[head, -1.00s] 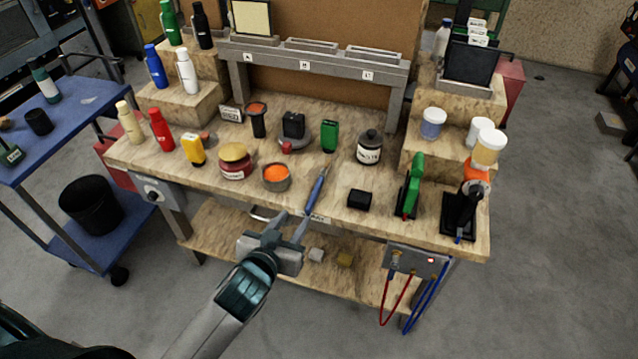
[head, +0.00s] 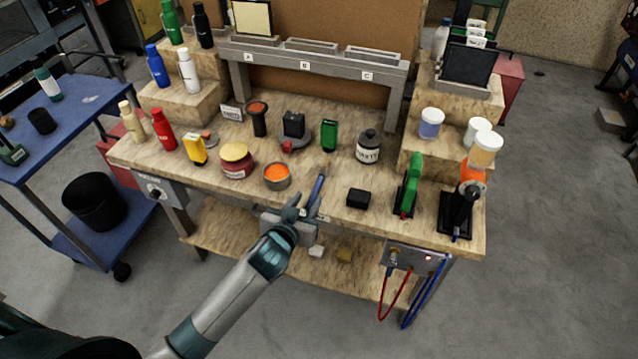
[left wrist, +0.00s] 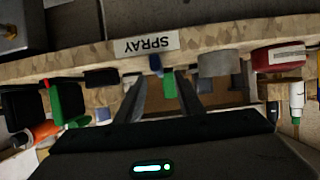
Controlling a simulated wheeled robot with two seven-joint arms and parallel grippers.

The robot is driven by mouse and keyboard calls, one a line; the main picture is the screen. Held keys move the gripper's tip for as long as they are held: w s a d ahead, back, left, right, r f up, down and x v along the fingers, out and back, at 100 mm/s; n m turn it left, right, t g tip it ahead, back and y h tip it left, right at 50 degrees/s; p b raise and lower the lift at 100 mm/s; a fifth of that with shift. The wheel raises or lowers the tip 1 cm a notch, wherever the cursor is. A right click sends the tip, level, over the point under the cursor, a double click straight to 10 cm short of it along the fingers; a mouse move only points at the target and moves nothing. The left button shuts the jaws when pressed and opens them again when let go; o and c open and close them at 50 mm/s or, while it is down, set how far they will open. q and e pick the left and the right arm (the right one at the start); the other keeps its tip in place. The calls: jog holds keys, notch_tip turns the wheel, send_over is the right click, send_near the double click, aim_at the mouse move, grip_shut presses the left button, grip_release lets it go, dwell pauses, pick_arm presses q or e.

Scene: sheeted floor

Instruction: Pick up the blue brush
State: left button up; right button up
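The blue brush (head: 318,186) lies near the front edge of the workbench, its long axis pointing away from me. My left gripper (head: 303,202) reaches in from the front, with its fingertips at the near end of the brush. In the left wrist view the gripper (left wrist: 160,82) is open, its two fingers apart. A small blue end of the brush (left wrist: 155,63) shows between and just beyond the fingertips there. I cannot tell whether a finger touches it. The brush's near end is partly hidden by the fingers in the head view. My right gripper is not in view.
An orange-topped tin (head: 277,176) stands left of the brush and a black block (head: 358,198) lies to its right. A green tool (head: 411,185) stands further right. A white SPRAY label (left wrist: 150,46) is on the bench's front edge. A lower shelf (head: 225,235) sits below.

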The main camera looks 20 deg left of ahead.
aim_at(314, 194)
pick_arm(q)
jog(key=shift+w+d+f+p, duration=0.15)
jog(key=shift+w+p, duration=0.4)
jog(key=shift+w, duration=0.2)
jog(key=p+x, duration=0.1)
jog(key=x, duration=0.1)
jog(key=shift+w+f, duration=0.2)
jog(key=shift+w, duration=0.05)
jog(key=shift+w+f, duration=0.3)
jog(key=shift+w, duration=0.2)
grip_shut()
